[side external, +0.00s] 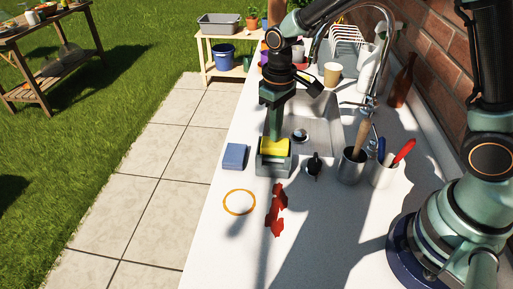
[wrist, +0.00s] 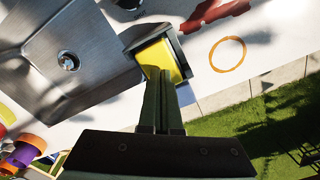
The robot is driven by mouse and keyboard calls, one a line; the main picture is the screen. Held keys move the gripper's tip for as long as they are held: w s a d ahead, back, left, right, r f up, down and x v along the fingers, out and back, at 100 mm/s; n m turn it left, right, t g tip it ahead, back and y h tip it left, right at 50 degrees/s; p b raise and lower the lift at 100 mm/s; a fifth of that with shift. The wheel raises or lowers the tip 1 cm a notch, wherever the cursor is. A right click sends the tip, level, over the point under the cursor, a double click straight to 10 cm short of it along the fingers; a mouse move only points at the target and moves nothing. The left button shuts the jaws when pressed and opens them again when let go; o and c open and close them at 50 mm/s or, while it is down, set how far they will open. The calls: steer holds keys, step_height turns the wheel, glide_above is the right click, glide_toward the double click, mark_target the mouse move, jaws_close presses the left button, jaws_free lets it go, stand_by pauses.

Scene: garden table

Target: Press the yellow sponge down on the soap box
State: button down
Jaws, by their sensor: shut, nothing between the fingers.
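The yellow sponge (side external: 274,147) sits in the open top of the grey soap box (side external: 273,168) on the white counter, beside the sink. In the wrist view the sponge (wrist: 160,58) lies inside the box's dark rim (wrist: 141,33). My gripper (side external: 273,137) points straight down over the sponge with its fingers shut and nothing between them. In the wrist view the shut fingertips (wrist: 165,80) overlap the sponge's near part. I cannot tell for certain whether they touch it.
A blue block (side external: 234,156) lies left of the box. An orange ring (side external: 239,202) and a red spill (side external: 276,209) are in front. A small dark object (side external: 314,165) and a utensil cup (side external: 352,167) stand right. The sink (side external: 322,133) is behind.

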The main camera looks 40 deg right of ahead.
steer(key=shift+f, duration=1)
step_height(320, 180, up, 8)
stand_by(1.2)
steer(key=shift+r, duration=0.1)
steer(key=s+d+r+m+t, duration=0.2)
steer(key=s+d+r+t, duration=0.3)
steer(key=s+d+r, duration=0.3)
steer(key=s, duration=0.3)
steer(key=shift+d+r+t, duration=0.25)
steer(key=shift+r+t, duration=0.05)
steer(key=shift+r, duration=0.1)
